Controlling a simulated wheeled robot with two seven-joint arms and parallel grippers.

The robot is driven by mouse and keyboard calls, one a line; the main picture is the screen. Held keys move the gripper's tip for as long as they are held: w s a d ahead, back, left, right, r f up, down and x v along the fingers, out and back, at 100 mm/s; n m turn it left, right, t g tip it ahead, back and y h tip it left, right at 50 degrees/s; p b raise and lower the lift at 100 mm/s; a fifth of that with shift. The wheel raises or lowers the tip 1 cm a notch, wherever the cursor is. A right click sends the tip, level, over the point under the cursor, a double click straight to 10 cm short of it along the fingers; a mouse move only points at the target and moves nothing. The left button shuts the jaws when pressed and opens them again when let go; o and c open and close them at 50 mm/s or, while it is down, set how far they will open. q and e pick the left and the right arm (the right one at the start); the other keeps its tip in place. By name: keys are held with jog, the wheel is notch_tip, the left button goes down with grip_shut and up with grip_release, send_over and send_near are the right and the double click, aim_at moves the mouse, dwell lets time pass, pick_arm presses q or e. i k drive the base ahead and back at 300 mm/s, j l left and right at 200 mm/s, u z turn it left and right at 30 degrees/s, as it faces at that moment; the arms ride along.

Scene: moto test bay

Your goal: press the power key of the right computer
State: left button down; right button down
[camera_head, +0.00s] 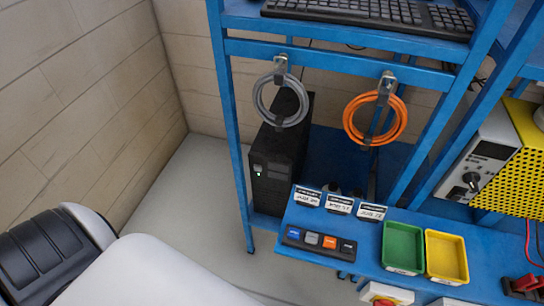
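A black computer tower (284,150) stands upright on the low blue shelf of the rack, behind the front bench. Its narrow front faces left and toward me. A small light-coloured spot (258,173), possibly its power key, shows on a grey panel of that front. Only this one computer is in view, so I cannot tell whether it is the right one. The grey coiled cable hangs in front of its top. Neither of my grippers is in view; white and black parts of my own body fill the lower left.
A grey cable coil (282,98) and an orange coil (375,118) hang from the blue rack (340,57). The bench holds a button strip (318,243), label cards, a green tray (385,247) and a yellow tray (428,250). The floor (190,190) left of the rack is clear.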

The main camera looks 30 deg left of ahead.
aim_at(257, 168)
jog(key=u, duration=1.15)
